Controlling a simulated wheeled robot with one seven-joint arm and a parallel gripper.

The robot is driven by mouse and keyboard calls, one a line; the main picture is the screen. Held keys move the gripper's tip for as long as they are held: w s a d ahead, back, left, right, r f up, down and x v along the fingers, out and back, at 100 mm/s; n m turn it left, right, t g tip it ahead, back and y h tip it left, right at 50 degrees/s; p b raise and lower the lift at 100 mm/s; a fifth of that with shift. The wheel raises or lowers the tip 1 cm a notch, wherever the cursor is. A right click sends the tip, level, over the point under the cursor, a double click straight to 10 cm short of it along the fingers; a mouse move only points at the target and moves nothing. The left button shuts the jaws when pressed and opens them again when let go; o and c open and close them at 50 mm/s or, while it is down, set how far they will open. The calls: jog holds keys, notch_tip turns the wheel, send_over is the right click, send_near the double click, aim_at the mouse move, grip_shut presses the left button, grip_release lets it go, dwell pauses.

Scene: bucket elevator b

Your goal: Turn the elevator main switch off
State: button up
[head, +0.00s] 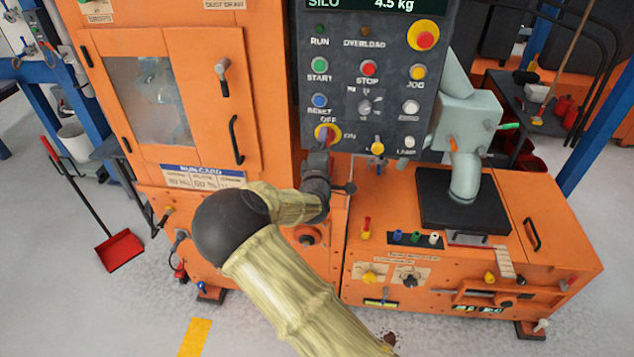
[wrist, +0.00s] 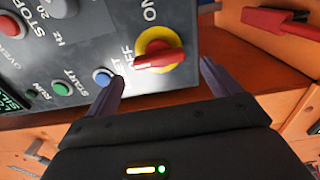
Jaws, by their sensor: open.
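The main switch (head: 325,133) is a red rotary handle on a yellow disc at the lower left of the grey control panel, with OFF above it and ON to its right. In the wrist view the red handle (wrist: 160,57) lies nearly level across the picture, its left end near the OFF lettering; I cannot tell which end is its pointer. My gripper (head: 318,152) is just below the switch in the head view. In the wrist view my open gripper (wrist: 161,71) has one finger on each side of the handle, apart from it. Nothing is held.
The grey panel (head: 391,85) carries several other controls close by. The blue RESET button (wrist: 102,76) is beside my left finger in the wrist view. An orange cabinet (head: 215,50) stands left and an orange machine top (head: 550,190) right. A red dustpan (head: 120,249) lies on the floor.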

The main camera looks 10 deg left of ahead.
jog(key=s+b, duration=0.1)
jog(key=s, duration=1.3)
jog(key=shift+s+a+b, duration=0.2)
jog(key=shift+a+b, duration=0.05)
jog(key=shift+b, duration=0.1)
jog(key=s+d+f+m+g+h+p, duration=0.1)
jog(key=s+d+f+m+g, duration=0.15)
jog(key=d+m+g, duration=0.35)
jog(key=s+d+f+m+g+p, duration=0.1)
jog(key=d+f+m+g+p, duration=0.2)
jog(key=d, duration=0.4)
jog(key=s+d+r+m+g+p, duration=0.1)
jog(key=s+d+r+m+g, duration=0.2)
jog(key=s, duration=0.5)
jog(key=s+d+r+m+g+y+p, duration=0.1)
jog(key=s+d+r+m+g, duration=0.2)
jog(key=s+d+r+m, duration=0.2)
jog(key=s, duration=0.3)
jog(key=shift+s+d+m+y, duration=0.15)
jog(key=shift+d+m+y, duration=0.15)
jog(key=shift+d+m, duration=0.1)
